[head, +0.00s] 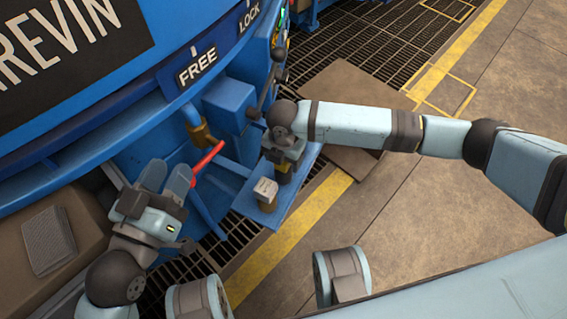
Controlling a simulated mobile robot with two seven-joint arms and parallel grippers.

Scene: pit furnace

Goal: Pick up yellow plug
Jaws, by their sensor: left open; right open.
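A small block-like plug with a pale top and a dull yellow lower part (265,192) stands upright on a small blue shelf (300,187) on the machine's side. I take it for the yellow plug. My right gripper (284,165) points down over the same shelf, just behind and to the right of this plug, and looks apart from it. Its fingers are small in the picture and partly hidden by its own body. My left gripper (166,180) is open and empty, left of the shelf, with its fingers pointing up in the picture.
A red-handled lever (208,158) and a brass-coloured fitting (201,133) sit between my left gripper and the shelf. The blue machine (110,120) with FREE (198,67) and LOCK signs fills the left. Dark floor grating and a brown sheet (350,90) lie behind.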

